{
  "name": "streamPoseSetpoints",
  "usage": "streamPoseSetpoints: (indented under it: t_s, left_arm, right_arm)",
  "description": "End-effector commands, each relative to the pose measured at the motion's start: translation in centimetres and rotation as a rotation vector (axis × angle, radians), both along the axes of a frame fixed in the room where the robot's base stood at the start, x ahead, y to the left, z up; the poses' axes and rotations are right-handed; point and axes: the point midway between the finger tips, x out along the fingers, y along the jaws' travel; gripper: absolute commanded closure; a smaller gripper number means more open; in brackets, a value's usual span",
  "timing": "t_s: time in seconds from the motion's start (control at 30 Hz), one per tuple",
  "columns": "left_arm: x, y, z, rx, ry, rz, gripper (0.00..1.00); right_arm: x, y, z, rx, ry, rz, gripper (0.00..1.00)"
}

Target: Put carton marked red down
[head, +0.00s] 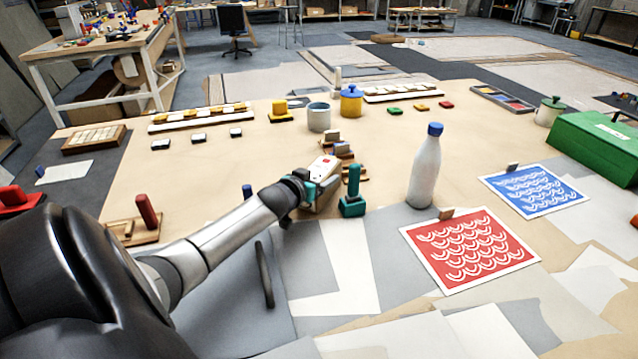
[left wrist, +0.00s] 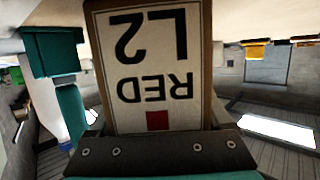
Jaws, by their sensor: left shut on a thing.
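The carton marked red (head: 324,168) is in my left gripper (head: 309,190), over the middle of the table. In the left wrist view the carton (left wrist: 155,70) fills the centre, its white label reading "RED L2" upside down with a small red square. The gripper's jaws are shut on it. In the head view only a small part of the carton shows, and I cannot tell whether its underside touches anything. My right gripper is not in view.
A teal block with a handle (head: 352,205) stands just right of the gripper. Small wooden blocks (head: 343,150) lie behind the carton. A white bottle (head: 425,170) stands further right, near a red patterned panel (head: 470,248) and a blue one (head: 535,190). Bare table (head: 235,170) lies left.

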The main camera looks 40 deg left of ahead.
Motion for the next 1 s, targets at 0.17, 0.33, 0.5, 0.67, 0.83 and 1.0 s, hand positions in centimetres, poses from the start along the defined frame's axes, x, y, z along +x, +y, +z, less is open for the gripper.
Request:
streamPoseSetpoints:
  t_s: [0.17,0.33,0.5,0.67,0.83,1.0]
  left_arm:
    - [0.0,0.0,-0.1,-0.001,0.001,-0.001,0.82]
    - [0.0,-0.1,-0.1,-0.001,0.001,-0.001,1.00]
    - [0.1,0.0,0.3,0.001,-0.009,-0.002,1.00]
    - [0.1,0.0,0.3,0.001,-0.008,-0.002,1.00]
    - [0.1,0.0,0.8,0.001,-0.009,-0.002,1.00]
    - [0.1,0.0,2.5,0.002,-0.010,-0.003,1.00]
  right_arm:
    - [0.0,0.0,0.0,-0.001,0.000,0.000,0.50]
    - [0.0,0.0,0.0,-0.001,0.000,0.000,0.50]
    - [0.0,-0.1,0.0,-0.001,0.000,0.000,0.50]
    - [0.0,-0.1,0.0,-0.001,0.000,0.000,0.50]
    - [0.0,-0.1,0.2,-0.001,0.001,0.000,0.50]
    - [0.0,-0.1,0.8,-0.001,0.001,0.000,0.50]
